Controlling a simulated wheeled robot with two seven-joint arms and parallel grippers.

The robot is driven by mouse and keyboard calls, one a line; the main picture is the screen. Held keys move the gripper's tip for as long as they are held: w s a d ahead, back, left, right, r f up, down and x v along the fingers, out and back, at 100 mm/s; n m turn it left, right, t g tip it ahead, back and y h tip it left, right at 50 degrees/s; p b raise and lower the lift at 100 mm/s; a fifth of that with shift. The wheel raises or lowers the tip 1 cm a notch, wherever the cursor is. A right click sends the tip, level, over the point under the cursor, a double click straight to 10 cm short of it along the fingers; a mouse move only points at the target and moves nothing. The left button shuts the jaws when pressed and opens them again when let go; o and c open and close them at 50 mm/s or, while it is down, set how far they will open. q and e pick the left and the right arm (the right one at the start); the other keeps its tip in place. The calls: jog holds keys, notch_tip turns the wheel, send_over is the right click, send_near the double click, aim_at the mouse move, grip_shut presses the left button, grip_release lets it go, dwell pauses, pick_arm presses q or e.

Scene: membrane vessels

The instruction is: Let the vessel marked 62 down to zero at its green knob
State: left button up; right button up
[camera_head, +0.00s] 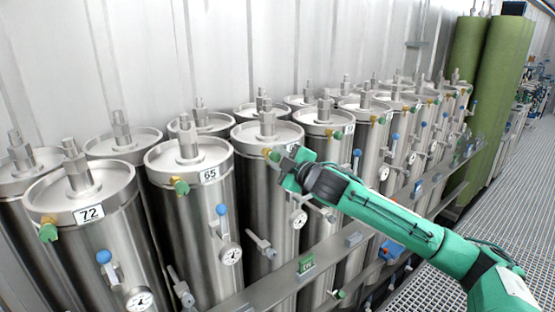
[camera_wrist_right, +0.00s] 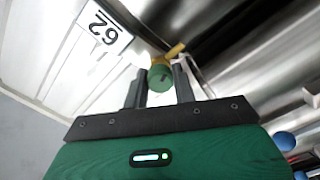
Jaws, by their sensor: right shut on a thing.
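The vessel marked 62 is the steel cylinder (camera_head: 262,195) just right of the one marked 65 in the head view. The knob sits on a brass fitting at the lid's edge. My left gripper is not in view.
Vessels marked 65 (camera_head: 205,210) and 72 (camera_head: 95,255) stand close on the left; more crowd right and behind. Gauges and blue-handled valves stick out in front. A steel rail (camera_head: 270,285) runs along the front. Grated floor (camera_head: 440,290) is clear at the right.

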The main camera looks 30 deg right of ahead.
jog(key=shift+m, duration=2.3)
jog(key=o, duration=1)
jog(key=shift+s, duration=0.1)
jog(key=s+d+b, duration=0.1)
jog(key=s+b, duration=0.3)
jog(key=s, duration=0.9)
jog(key=shift+s+b, duration=0.3)
jog(key=shift+b, duration=0.1)
